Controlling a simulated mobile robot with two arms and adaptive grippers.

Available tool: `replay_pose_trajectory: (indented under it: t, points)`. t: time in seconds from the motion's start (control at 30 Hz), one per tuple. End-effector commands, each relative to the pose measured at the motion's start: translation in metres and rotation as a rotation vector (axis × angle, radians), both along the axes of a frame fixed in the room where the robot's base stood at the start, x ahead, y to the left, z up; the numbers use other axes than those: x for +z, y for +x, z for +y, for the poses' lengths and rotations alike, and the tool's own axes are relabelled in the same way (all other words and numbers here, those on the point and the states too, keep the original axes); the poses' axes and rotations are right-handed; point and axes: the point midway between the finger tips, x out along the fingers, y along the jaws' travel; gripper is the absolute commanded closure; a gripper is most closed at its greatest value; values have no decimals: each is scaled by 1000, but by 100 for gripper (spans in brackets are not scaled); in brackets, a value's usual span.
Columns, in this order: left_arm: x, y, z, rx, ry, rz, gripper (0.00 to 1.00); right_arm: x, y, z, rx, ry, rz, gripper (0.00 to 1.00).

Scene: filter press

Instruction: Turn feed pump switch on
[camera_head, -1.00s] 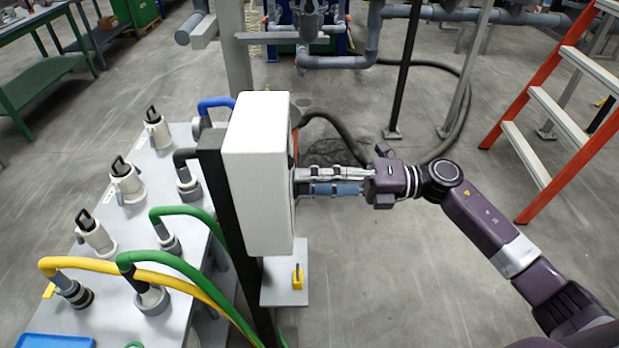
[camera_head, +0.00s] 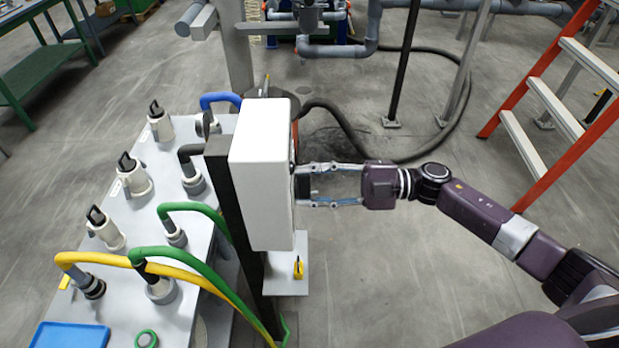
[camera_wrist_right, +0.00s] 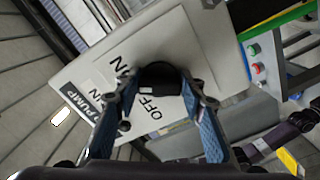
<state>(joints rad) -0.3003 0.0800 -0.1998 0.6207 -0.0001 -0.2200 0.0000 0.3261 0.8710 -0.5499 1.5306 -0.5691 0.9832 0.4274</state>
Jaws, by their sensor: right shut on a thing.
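The white control box (camera_head: 262,175) stands upright on a dark post in the head view. My right gripper (camera_head: 303,185) is at the box's right side face. In the right wrist view, that face is a light panel (camera_wrist_right: 200,40) with a "PUMP" label and ON and OFF lettering. A black rotary switch knob (camera_wrist_right: 160,80) sits beside the OFF lettering. My right gripper's fingers (camera_wrist_right: 158,108) are shut on the knob, one on each side. The knob's exact pointing direction is partly hidden. My left gripper is not in view.
A grey table (camera_head: 125,290) with several hose fittings and yellow, green and blue hoses stands left of the box. An orange ladder (camera_head: 540,110) stands at the right. A black hose (camera_head: 350,130) lies on the floor behind. The floor right of the box is mostly clear.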

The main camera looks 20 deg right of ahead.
Motion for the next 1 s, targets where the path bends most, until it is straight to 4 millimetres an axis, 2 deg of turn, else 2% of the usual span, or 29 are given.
replay_pose_trajectory:
  t: [0.4,0.97,1.0]
  points:
    - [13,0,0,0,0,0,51,-1,0,0,-1,51,184,87]
    - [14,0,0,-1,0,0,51,-2,-1,0,-1,59,212,87]
    - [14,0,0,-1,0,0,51,-2,-1,0,-1,59,212,60]
